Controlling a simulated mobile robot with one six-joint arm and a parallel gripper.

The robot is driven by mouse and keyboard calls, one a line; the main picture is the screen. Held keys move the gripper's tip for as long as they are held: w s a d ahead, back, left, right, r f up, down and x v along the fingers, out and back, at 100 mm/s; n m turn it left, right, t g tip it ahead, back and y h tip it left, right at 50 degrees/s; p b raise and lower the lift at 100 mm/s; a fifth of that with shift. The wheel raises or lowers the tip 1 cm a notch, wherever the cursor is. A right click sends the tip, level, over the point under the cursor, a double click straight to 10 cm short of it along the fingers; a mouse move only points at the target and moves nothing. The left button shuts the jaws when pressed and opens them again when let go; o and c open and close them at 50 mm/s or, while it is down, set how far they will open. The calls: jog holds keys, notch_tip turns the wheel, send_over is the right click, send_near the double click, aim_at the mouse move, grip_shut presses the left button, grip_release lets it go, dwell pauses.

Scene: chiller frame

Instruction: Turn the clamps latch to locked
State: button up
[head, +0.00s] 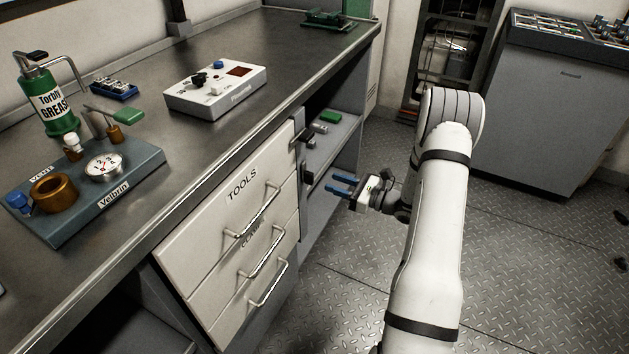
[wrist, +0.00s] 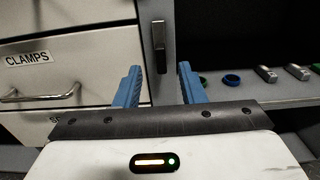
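The clamps latch (wrist: 159,46) is a small dark plate with a grey upright lever, on the frame post right of the CLAMPS drawer (wrist: 70,68). In the head view I take it to be the lower dark latch (head: 308,179) beside the drawer stack; it is small there. My gripper (head: 338,186) has blue fingers and is open and empty, in front of the post. In the wrist view the gripper (wrist: 160,84) has one finger on each side of the latch's line, with the latch's lower end between the tips. I see no contact.
Another latch (head: 302,136) sits higher, beside the TOOLS drawer (head: 240,185). Bar handles (head: 267,283) stick out from the drawers. An open shelf (wrist: 260,92) right of the post holds small parts. The floor (head: 335,270) around my arm is clear.

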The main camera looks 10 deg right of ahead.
aim_at(313, 175)
jog(key=x, duration=0.7)
jog(key=shift+w+a+b, duration=0.25)
jog(key=shift+w+b, duration=0.05)
jog(key=shift+b, duration=0.05)
jog(key=shift+c, duration=0.2)
grip_shut()
